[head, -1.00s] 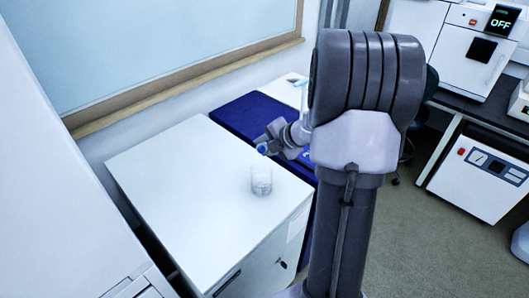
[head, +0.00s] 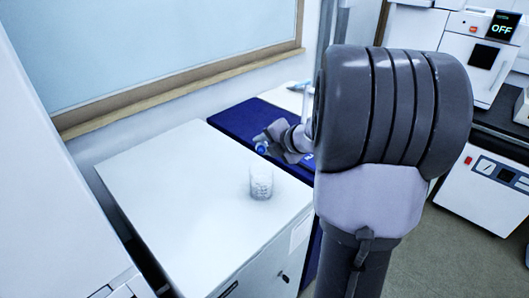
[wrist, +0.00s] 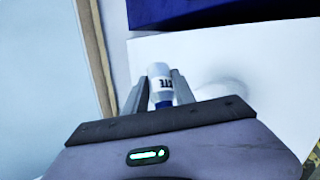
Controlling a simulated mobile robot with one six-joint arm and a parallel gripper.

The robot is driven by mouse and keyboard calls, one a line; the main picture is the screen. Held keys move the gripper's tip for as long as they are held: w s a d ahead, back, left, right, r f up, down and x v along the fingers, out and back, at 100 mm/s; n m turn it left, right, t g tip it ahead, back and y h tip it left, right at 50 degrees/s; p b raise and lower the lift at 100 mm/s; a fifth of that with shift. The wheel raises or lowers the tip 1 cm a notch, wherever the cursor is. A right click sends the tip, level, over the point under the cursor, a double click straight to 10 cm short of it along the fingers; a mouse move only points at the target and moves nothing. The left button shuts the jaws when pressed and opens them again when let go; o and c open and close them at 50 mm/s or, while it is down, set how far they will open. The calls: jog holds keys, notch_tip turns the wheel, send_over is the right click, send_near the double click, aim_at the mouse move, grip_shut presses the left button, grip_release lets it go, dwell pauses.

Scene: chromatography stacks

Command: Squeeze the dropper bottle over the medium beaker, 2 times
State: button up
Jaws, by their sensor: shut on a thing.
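A clear glass beaker (head: 261,184) with faint markings stands upright on the white bench top, near its right edge. My gripper (head: 263,145) is beyond the beaker in the head view, near the bench's far edge beside the blue surface. In the wrist view my gripper (wrist: 159,92) is shut on the dropper bottle (wrist: 160,72), a small white bottle with dark lettering and a blue band. Its two fingers press on the bottle's sides. The bottle's lower part is hidden by the gripper body. In the head view only a small blue and white part shows.
The white bench (head: 190,210) is otherwise clear. A blue surface (head: 240,120) lies beyond it. A window with a wooden sill (head: 180,87) runs along the back. A tall white cabinet (head: 50,190) stands at left; lab machines (head: 490,45) stand at right.

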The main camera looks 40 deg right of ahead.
jog(key=shift+f+t+b, duration=0.2)
jog(key=shift+t+b, duration=0.1)
jog(key=shift+b, duration=0.35)
jog(key=shift+r+n+t+h, duration=0.1)
jog(key=shift+n+t+h, duration=0.5)
jog(key=shift+t+h, duration=0.25)
jog(key=shift+c, duration=0.2)
jog(key=shift+o, duration=0.2)
jog(key=shift+f+n+t, duration=0.3)
jog(key=shift+f+t, duration=0.35)
jog(key=shift+f, duration=0.1)
jog(key=shift+s+r+n+t+h, duration=0.1)
jog(key=shift+n+t+h, duration=0.2)
jog(key=shift+t+h, duration=0.1)
jog(key=shift+c, duration=0.2)
jog(key=shift+r, duration=0.15)
jog(key=shift+c, duration=0.2)
jog(key=shift+s+r+n+t, duration=0.1)
jog(key=shift+r+n+t, duration=0.25)
jog(key=shift+t, duration=0.25)
jog(key=shift+o, duration=0.4)
grip_shut()
